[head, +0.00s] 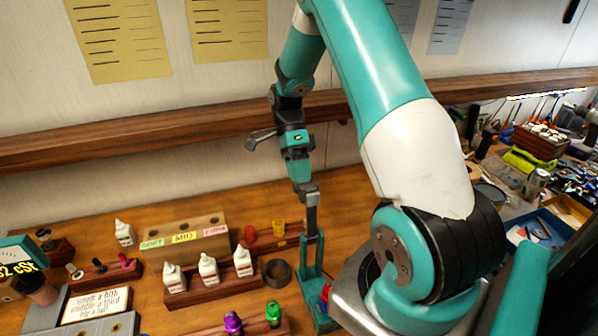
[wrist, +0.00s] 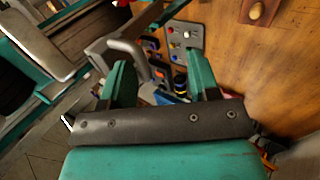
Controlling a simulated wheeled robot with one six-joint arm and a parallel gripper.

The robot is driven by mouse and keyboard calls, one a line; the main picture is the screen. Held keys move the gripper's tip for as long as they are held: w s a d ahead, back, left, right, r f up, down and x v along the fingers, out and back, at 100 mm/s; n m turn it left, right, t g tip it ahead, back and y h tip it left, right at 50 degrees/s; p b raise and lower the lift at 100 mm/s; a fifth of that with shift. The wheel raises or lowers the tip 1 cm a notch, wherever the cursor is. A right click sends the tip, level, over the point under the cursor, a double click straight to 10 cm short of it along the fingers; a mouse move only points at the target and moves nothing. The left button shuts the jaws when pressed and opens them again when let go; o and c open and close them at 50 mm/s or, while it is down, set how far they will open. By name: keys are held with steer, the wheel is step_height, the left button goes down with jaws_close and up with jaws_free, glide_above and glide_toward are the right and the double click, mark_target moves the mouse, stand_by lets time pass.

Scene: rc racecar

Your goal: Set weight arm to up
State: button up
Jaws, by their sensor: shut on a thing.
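In the head view my gripper (head: 303,178) is at the lower end of my raised arm, above a teal stand (head: 312,285) on the workbench. A grey and dark upright bar (head: 312,222), which looks like the weight arm, runs from the stand up to my gripper. In the wrist view my two teal fingers (wrist: 160,78) stand apart. A bent grey bar (wrist: 125,48) reaches in between them, close to the left finger. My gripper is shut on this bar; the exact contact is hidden.
White bottles (head: 208,270) stand in a wooden rack left of the stand. A wooden rail (head: 150,135) runs along the wall. Tools and bins clutter the right.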

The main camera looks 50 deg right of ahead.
steer(key=shift+x, duration=0.8)
steer(key=v, duration=1.3)
steer(key=shift+w+r+p, duration=0.2)
steer(key=shift+r+p, duration=0.1)
steer(key=shift+p, duration=0.05)
steer(key=shift+d, duration=0.1)
steer(key=s+a+f+n+t+h+b, duration=0.1)
steer(key=s+a+n+t+b, duration=0.15)
steer(key=a+n+b, duration=0.5)
steer(key=s+a+f+n+t+b, duration=0.1)
steer(key=s+a+n+b, duration=0.25)
steer(key=a+n, duration=0.8)
steer(key=s+a+f+n+t+b, duration=0.1)
steer(key=s+a+f+n+b, duration=0.1)
steer(key=s+a+n, duration=0.4)
steer(key=s+a+f+n+t+y+b, duration=0.1)
steer(key=s+a+f+n+t+b, duration=0.1)
steer(key=s+a+n, duration=0.4)
steer(key=s+a+f+b, duration=0.1)
steer(key=s, duration=0.3)
steer(key=shift+f+y, duration=0.3)
steer(key=shift+f, duration=0.05)
